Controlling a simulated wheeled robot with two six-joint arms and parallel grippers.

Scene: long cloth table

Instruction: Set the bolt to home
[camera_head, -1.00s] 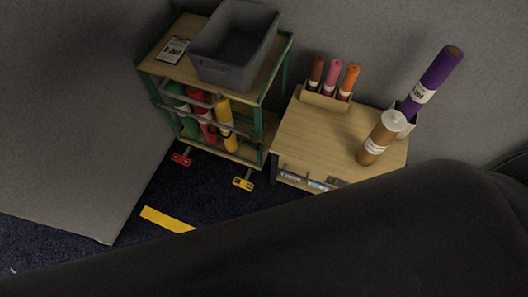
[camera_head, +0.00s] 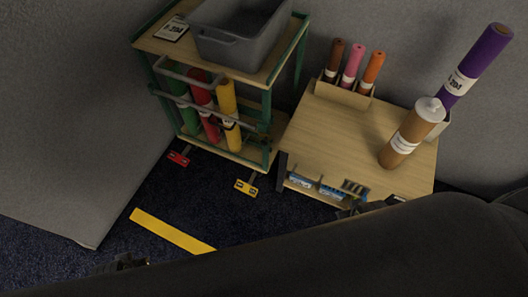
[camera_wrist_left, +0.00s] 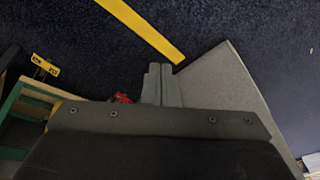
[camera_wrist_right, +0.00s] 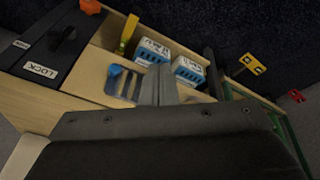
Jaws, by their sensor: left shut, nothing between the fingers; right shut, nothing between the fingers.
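A purple bolt (camera_head: 474,72) with a white label leans in a holder at the back right of the small wooden table. A brown bolt (camera_head: 408,138) with a pale top end stands tilted on the table's right side. Green, red and yellow bolts (camera_head: 228,108) stand in the green-framed rack (camera_head: 268,128). My left gripper (camera_head: 125,262) is low over the dark floor; its fingers (camera_wrist_left: 162,80) are shut and empty. My right gripper (camera_head: 362,206) is at the table's front edge; its fingers (camera_wrist_right: 158,82) are shut and empty above the lower compartment.
A grey bin (camera_head: 235,45) and a label card (camera_head: 171,28) sit on the rack. A holder (camera_head: 345,95) with brown, pink and orange rolls stands on the wooden table (camera_head: 330,130). Red (camera_head: 178,158) and yellow (camera_head: 246,187) pedals jut out below the rack. A black LOCK box (camera_wrist_right: 60,45) shows in the right wrist view.

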